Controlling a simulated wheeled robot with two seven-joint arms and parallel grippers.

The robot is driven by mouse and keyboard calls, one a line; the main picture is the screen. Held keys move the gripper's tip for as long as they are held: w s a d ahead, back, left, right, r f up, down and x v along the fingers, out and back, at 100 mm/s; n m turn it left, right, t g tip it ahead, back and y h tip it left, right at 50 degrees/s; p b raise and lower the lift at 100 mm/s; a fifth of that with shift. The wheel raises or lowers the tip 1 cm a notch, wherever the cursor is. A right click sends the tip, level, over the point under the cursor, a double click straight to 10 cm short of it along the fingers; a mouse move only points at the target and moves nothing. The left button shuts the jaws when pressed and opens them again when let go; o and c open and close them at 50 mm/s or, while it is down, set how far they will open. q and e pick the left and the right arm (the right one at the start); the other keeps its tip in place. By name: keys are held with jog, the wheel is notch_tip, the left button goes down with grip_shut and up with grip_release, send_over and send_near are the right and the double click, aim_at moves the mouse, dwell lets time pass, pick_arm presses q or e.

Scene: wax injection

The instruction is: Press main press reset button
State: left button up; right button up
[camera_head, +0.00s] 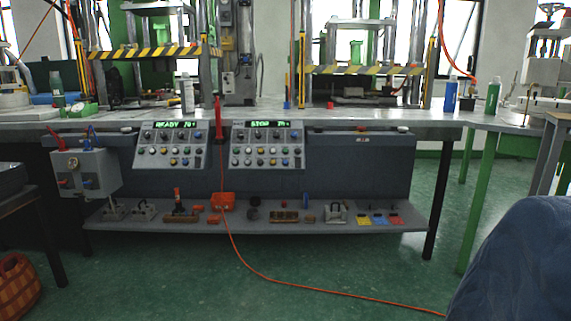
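Two grey control panels hang under the bench's front edge. The left panel (172,146) has a green display reading READY and a number. The right panel (267,145) has a green display reading STOP and a number. Both carry rows of small knobs and coloured buttons, including red, yellow, blue and white ones. Their labels are too small to read, so I cannot tell which button is the main press reset. Neither of my grippers is in view.
A bench (330,119) carries two presses with yellow-black striped bars (365,70). A lower shelf (270,221) holds small tools and blocks. An orange cable (300,285) crosses the green floor. A blue padded shape (515,265) blocks the lower right. The floor before the panels is mostly clear.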

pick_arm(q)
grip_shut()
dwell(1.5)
